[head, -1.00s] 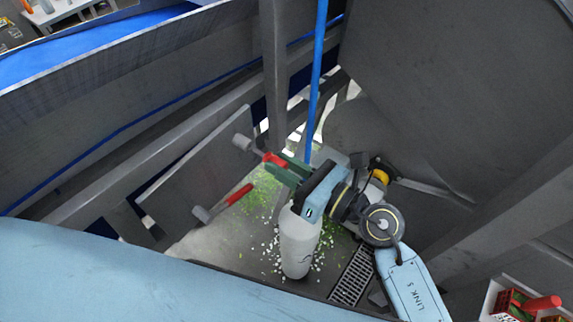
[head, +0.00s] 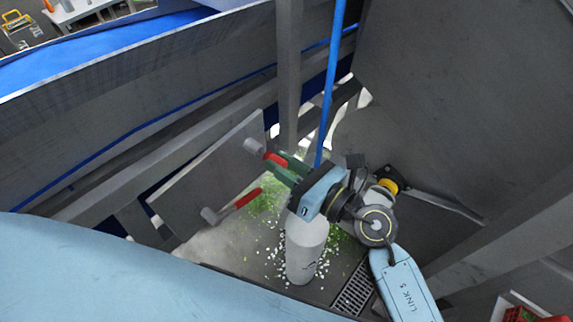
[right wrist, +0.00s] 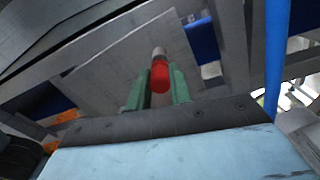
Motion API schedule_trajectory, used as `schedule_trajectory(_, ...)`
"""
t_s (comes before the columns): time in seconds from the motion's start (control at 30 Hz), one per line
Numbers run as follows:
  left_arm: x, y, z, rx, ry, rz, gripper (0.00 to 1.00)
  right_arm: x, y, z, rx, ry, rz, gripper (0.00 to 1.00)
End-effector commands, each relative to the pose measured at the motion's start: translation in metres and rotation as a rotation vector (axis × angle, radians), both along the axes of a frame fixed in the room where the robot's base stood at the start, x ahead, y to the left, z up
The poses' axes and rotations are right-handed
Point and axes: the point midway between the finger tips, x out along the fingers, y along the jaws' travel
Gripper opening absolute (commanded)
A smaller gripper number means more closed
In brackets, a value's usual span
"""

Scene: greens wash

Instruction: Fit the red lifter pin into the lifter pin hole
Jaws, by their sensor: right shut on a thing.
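The red lifter pin (head: 275,160) is held between the green fingers of my right gripper (head: 284,165). In the right wrist view the red pin (right wrist: 160,76) stands out past the fingertips, with a grey end beyond it. In the head view a grey cylindrical boss (head: 254,148) on a flat grey plate (head: 205,170) is just ahead of the pin, to its upper left. The hole itself is hidden, and I cannot tell whether the pin touches the boss or enters it. My left gripper is not in view.
Another red handle (head: 248,198) with a grey cylinder (head: 210,215) is below the held pin. A blue upright pipe (head: 331,85) and a grey post (head: 289,70) stand close behind my right gripper. Green scraps lie on the floor near a drain grate (head: 354,290).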

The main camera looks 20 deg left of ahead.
Motion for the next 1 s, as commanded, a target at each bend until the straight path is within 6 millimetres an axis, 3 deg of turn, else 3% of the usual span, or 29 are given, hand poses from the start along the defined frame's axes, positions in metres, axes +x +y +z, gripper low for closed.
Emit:
schedule_trajectory(0.6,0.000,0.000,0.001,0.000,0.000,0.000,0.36,0.005,0.014,0.001,0.001,0.000,0.001,0.00)
schedule_trajectory(0.63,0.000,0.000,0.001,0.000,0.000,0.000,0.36,0.005,0.014,0.001,0.001,0.000,0.000,0.24)
schedule_trajectory(0.8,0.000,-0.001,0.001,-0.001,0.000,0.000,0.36,0.005,0.014,0.000,0.000,0.000,0.000,0.46)
schedule_trajectory(1.0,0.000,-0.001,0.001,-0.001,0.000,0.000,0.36,0.005,0.014,0.000,0.000,0.000,0.000,0.46)
